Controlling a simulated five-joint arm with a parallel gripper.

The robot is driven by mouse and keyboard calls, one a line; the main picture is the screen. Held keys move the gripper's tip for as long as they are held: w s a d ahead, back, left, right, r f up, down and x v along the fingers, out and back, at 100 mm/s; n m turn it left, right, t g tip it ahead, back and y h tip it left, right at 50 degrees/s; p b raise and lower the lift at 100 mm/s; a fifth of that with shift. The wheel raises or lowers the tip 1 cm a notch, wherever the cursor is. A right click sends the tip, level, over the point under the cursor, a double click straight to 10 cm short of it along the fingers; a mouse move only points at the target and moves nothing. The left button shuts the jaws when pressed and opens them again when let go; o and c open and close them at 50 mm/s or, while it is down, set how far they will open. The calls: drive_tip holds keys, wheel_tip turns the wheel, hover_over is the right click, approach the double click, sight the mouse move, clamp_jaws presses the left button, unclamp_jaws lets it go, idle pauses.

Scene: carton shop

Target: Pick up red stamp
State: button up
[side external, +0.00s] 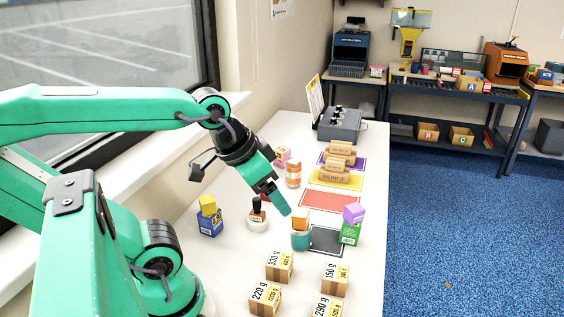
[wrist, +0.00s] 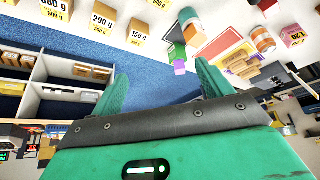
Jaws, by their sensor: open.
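In the side external view, a small stamp-like piece with a dark knob and a reddish-brown body (side external: 257,208) stands upright on a round white base (side external: 257,224). It is the thing that best fits the red stamp, but it is too small to be sure. My gripper (side external: 283,206) hangs above the table, to the right of this piece and apart from it. In the wrist view my gripper (wrist: 160,88) has its two green fingers spread wide, with nothing between them.
A yellow cube on a blue box (side external: 210,222) stands left. An orange cube on a teal jar (side external: 300,240) and a purple cube on a green box (side external: 350,234) stand right. Several weight-marked cartons (side external: 279,267) are in front. A red mat (side external: 328,201) lies behind the jar.

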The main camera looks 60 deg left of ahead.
drive_tip(key=c, duration=0.4)
drive_tip(key=shift+c, duration=0.2)
drive_tip(key=w+a+r+n+y, duration=0.1)
drive_tip(key=w+a+r+n, duration=0.2)
drive_tip(key=w+a, duration=0.8)
drive_tip(key=w+a+f+n+y, duration=0.2)
drive_tip(key=w+a+f, duration=0.1)
drive_tip(key=w+a, duration=0.75)
drive_tip(key=shift+s+a+f+n+g+y, duration=0.15)
drive_tip(key=shift+s+a+f+n+g, duration=0.35)
drive_tip(key=shift+a+f, duration=3.75)
drive_tip(key=shift+s+a+f+n+g+y, duration=0.4)
drive_tip(key=shift+a+f, duration=1.65)
drive_tip(key=shift+a, duration=4.35)
drive_tip(key=shift+s+a+f+n+g+h, duration=0.1)
drive_tip(key=shift+s+a+f+n+g, duration=0.4)
drive_tip(key=shift+a+f, duration=3.75)
